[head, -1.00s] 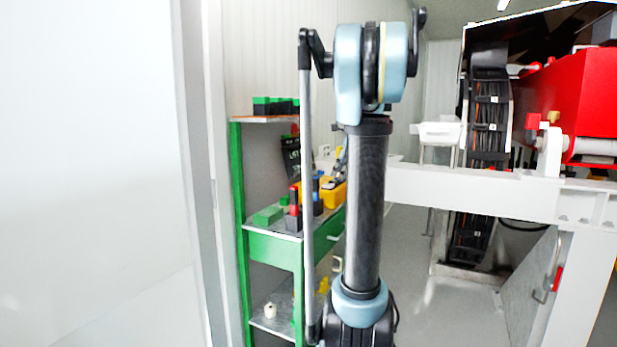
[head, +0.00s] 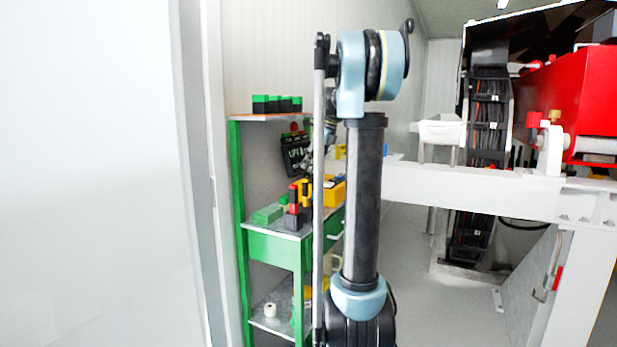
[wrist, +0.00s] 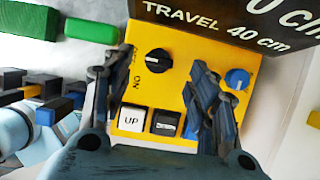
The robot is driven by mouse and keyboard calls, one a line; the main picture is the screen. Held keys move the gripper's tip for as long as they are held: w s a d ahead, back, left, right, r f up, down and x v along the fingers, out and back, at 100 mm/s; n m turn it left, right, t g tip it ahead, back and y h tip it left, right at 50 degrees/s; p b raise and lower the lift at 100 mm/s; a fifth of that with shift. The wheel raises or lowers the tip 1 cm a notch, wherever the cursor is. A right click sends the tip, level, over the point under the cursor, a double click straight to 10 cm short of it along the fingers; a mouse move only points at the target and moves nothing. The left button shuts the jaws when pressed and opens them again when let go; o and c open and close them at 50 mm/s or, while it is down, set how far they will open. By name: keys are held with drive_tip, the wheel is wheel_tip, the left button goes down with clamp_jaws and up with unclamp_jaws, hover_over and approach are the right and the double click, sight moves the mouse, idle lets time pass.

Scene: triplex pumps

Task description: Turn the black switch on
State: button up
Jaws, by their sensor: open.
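The black switch (wrist: 158,61) is a round knob on a yellow control box (wrist: 178,80), in the upper middle of the wrist view. The label "ON" is printed just below left of it. My gripper (wrist: 160,68) is open, with one finger to the left of the switch and one to the right in the picture. Nothing is between the fingers but the box face and switch; I cannot tell whether they touch it. In the head view the yellow box (head: 335,193) shows on the green shelf, partly hidden by my arm.
A blue knob (wrist: 237,79) lies right of my right finger. A white "UP" button (wrist: 131,121) and a dark button (wrist: 165,122) are below the switch. Green blocks (wrist: 91,31) lie to the upper left. A dark sign (wrist: 235,18) is behind the box. The green shelf (head: 275,246) stands beside a wall.

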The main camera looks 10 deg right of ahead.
sight(309, 176)
drive_tip(key=shift+x, duration=2.5)
drive_tip(key=shift+s+d, duration=0.1)
drive_tip(key=shift+d, duration=0.05)
drive_tip(key=c, duration=1.1)
